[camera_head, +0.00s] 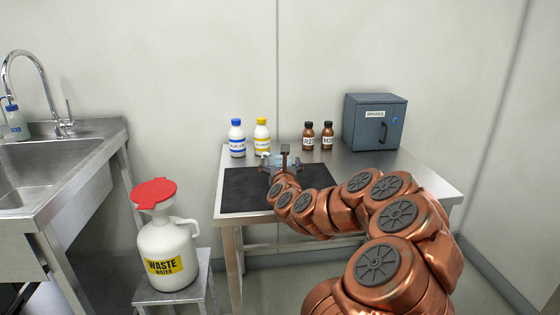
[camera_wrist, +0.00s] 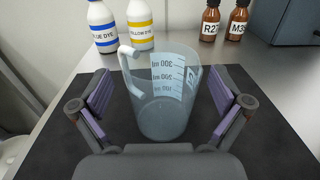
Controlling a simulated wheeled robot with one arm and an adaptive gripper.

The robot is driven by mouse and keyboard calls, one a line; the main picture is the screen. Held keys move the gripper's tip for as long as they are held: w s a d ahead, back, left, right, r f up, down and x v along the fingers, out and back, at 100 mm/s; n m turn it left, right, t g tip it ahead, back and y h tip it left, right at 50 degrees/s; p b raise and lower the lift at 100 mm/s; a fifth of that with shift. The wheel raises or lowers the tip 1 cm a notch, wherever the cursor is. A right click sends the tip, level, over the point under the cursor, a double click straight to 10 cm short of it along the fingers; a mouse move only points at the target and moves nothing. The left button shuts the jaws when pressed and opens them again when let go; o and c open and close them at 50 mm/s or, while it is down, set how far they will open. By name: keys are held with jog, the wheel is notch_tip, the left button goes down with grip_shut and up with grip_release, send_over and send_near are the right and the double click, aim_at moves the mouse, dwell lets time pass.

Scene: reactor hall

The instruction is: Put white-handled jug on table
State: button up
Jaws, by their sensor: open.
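The white-handled jug (camera_wrist: 165,98) is a clear measuring jug with a printed scale. In the wrist view it stands upright on the black mat (camera_wrist: 268,125), with its white handle toward the upper left. My gripper (camera_wrist: 162,108) is open, with one purple-padded finger on each side of the jug and visible gaps between pads and jug. In the head view my gripper (camera_head: 283,162) is over the mat on the metal table (camera_head: 340,168), and the jug is mostly hidden behind it.
Blue-dye bottle (camera_head: 237,139), yellow-dye bottle (camera_head: 262,138) and two brown bottles (camera_head: 318,137) stand along the table's back. A grey spares cabinet (camera_head: 374,122) is at back right. A waste-water jug (camera_head: 167,250) on a stool and a sink (camera_head: 55,170) are left.

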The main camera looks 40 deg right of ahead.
jog(key=b+v, duration=0.3)
jog(key=v, duration=0.4)
jog(key=shift+a+f, duration=0.1)
jog(key=shift+s+a+b, duration=0.3)
jog(key=shift+b, duration=0.65)
jog(key=b+v, duration=0.2)
jog(key=b, duration=0.1)
jog(key=shift+d, duration=0.1)
jog(key=shift+r, duration=0.2)
